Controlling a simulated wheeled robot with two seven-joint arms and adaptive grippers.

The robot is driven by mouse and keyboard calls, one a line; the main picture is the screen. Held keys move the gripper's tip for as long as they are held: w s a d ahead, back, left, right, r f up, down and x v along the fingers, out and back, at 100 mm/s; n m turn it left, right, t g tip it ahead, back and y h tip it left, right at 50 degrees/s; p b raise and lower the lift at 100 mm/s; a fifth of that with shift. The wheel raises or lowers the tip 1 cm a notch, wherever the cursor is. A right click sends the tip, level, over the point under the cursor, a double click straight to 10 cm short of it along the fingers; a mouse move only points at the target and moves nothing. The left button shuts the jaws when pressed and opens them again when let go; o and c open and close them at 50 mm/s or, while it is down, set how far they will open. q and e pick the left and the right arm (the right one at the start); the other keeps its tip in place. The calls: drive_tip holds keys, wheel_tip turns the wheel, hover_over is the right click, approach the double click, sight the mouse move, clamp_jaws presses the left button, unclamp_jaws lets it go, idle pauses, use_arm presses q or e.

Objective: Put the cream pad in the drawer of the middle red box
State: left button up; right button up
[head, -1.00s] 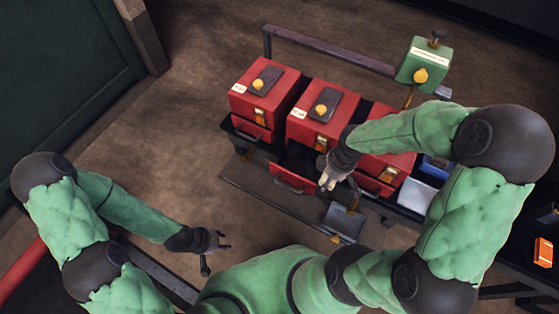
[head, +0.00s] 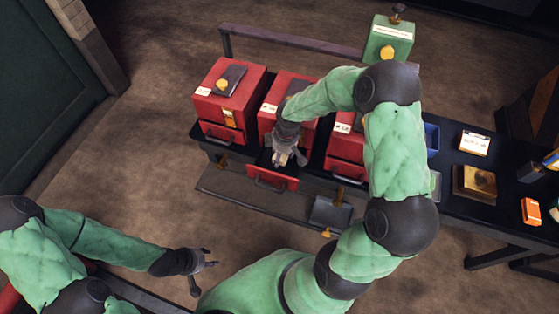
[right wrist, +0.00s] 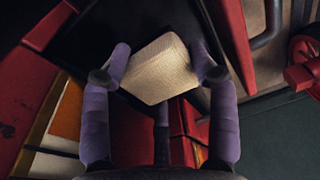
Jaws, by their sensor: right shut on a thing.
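The middle red box (head: 283,82) stands on the dark bench between two other red boxes, and its drawer (head: 273,182) is pulled out at the front. My right gripper (head: 288,160) is over the open drawer, pointing down. In the right wrist view the gripper (right wrist: 158,74) is shut on the cream pad (right wrist: 158,68), which sits tilted between its purple fingers above the dark drawer interior. I cannot tell how far the pad is above the drawer floor. My left gripper (head: 207,272) is open and empty, low at the left, away from the boxes.
The left red box (head: 228,98) and the right red box (head: 345,147) flank the middle one. A green box (head: 388,40) stands behind. A dustpan-like tray (head: 330,213) lies in front at the right. Open floor is at the left.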

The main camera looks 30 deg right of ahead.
drive_tip(key=shift+w+f, duration=0.35)
drive_tip(key=shift+f, duration=0.05)
drive_tip(key=shift+w+f+b, duration=0.15)
drive_tip(key=shift+f+b, duration=1)
drive_tip(key=shift+f, duration=0.45)
drive_tip(key=shift+f, duration=0.2)
drive_tip(key=o, duration=1.3)
drive_tip(key=shift+c, duration=0.2)
drive_tip(key=shift+r, duration=0.1)
drive_tip(key=r+p, duration=0.1)
drive_tip(key=r, duration=0.2)
drive_tip(key=r+p, duration=0.2)
drive_tip(key=r, duration=0.2)
drive_tip(key=s+r+p, duration=0.1)
drive_tip(key=r, duration=0.2)
drive_tip(key=shift+d+r+p, duration=0.3)
drive_tip(key=shift+r+p, duration=0.1)
drive_tip(key=shift+r, duration=0.65)
